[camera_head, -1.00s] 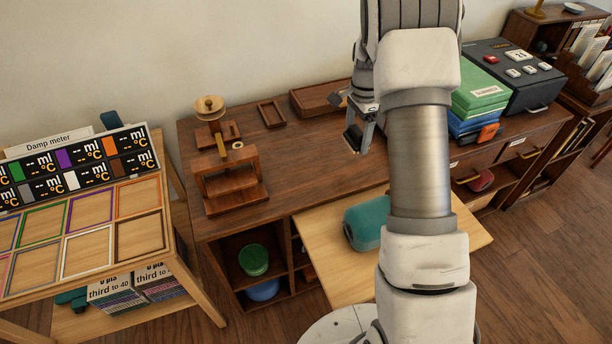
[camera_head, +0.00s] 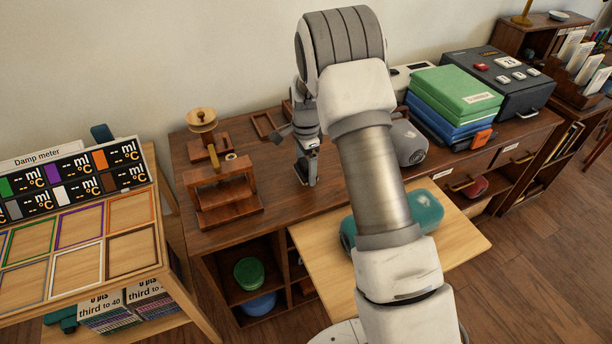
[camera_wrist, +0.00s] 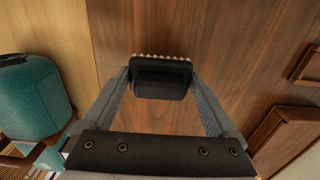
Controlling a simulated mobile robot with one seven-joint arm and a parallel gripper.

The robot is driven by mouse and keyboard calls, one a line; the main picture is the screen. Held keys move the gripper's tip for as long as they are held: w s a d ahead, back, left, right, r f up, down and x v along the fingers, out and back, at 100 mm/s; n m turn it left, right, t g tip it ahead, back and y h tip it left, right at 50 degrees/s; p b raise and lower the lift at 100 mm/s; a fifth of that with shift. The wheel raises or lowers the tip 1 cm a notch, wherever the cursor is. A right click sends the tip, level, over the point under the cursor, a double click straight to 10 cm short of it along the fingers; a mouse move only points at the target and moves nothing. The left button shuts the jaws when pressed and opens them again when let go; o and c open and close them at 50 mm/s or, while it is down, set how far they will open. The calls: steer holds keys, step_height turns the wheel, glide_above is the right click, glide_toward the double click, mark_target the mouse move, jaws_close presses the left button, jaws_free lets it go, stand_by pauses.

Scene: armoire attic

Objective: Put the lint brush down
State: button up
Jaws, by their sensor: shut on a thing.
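The lint brush (camera_wrist: 160,76) is a black block with a row of pale bristles along its far edge in the wrist view. My gripper (camera_wrist: 160,80) is shut on it, one finger at each side. In the head view my gripper (camera_head: 306,168) points down over the dark wooden desk top (camera_head: 345,165), between the wooden stand and my forearm. The brush is hard to make out there. I cannot tell whether it touches the desk top.
A wooden press-like stand (camera_head: 222,190) is left of my gripper. A teal cylinder (camera_head: 424,208) lies on the pale pull-out board (camera_head: 325,262) in front. A grey rounded device (camera_head: 410,145) and stacked folders (camera_head: 450,95) are right. Bare desk lies around my gripper.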

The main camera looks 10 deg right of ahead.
mark_target(306, 176)
steer(key=shift+f, duration=1.65)
steer(key=shift+f+b, duration=0.25)
steer(key=shift+b, duration=0.1)
steer(key=o, duration=1.2)
steer(key=shift+o, duration=0.2)
steer(key=shift+r, duration=0.15)
